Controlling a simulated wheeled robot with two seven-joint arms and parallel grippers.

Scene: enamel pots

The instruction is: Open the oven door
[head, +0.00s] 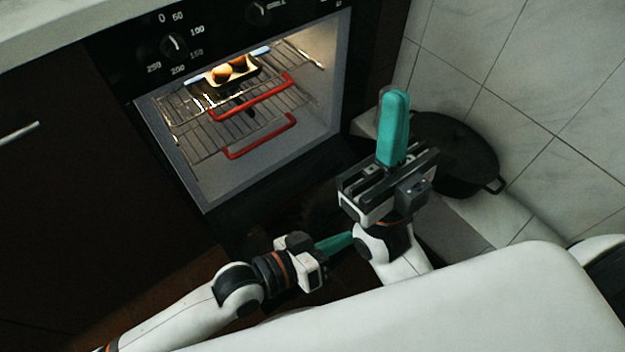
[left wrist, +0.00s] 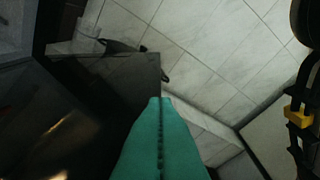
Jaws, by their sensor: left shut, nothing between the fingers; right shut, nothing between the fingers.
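The lit oven (head: 185,150) is at the upper middle of the head view, and its inside shows clearly with no door across the opening. A dark panel (head: 285,212) below the opening looks like the oven door swung down; its outer edge and handle are hidden. A dark surface with warm glints (left wrist: 60,130) in the left wrist view may be the same door. My left gripper (head: 335,243) is shut and empty, low in front of the oven, partly behind my right arm. Its teal fingers also show in the left wrist view (left wrist: 160,140). My right gripper (head: 394,128) is shut and empty, right of the opening.
Wire racks with red handles (head: 262,137) and a small dish with round food (head: 232,70) are inside the oven. A black pot (head: 455,155) stands on a pale ledge by the tiled wall at right. A dark cabinet (head: 60,200) is left of the oven.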

